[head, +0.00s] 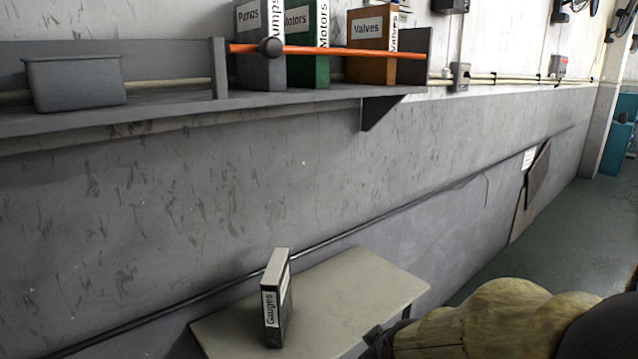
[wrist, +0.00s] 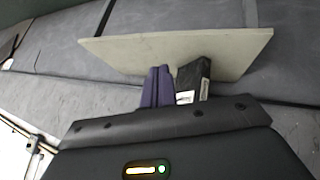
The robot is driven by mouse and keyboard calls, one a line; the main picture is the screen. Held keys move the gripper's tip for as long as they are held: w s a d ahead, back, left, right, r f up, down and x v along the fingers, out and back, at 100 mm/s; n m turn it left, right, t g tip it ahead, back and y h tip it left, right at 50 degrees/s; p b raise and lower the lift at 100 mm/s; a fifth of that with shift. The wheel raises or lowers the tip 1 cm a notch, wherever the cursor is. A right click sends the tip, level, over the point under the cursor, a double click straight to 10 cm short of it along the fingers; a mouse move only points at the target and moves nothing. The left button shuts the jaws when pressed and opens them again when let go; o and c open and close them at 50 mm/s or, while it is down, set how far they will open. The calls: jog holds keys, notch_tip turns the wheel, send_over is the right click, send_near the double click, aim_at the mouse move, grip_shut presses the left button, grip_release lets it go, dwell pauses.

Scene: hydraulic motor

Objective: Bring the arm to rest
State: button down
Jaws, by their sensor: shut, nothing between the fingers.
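My gripper (wrist: 156,87) shows in the wrist view as two purplish fingers pressed together, shut and empty. The dark Gauges binder (wrist: 193,80) appears just to the right of the fingers, partly hidden by my wrist housing; the fingers look apart from it. In the head view the Gauges binder (head: 275,300) stands upright on a pale table. My padded yellow arm reaches in from the lower right, with a dark end near the table's right front edge. The fingers cannot be made out there.
The pale table (head: 370,280) stands against a grey wall and also shows in the wrist view (wrist: 120,50). A shelf (head: 170,112) above holds a grey bin (head: 75,82) and the Pumps (head: 260,55), Motors (head: 306,50) and Valves (head: 370,52) binders behind an orange bar (head: 330,51). Floor lies open at right.

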jog(key=s+d+f+m+g, duration=0.2)
jog(key=s+f+m, duration=0.1)
jog(key=s+m, duration=0.1)
jog(key=s+d+f+m+g+h, duration=0.1)
jog(key=s+d+f+m+g, duration=0.1)
jog(key=s, duration=0.4)
jog(key=shift+s+d+f+m+g, duration=0.25)
jog(key=shift+f+m+g, duration=0.4)
jog(key=shift+m, duration=0.25)
jog(key=shift+w, duration=0.1)
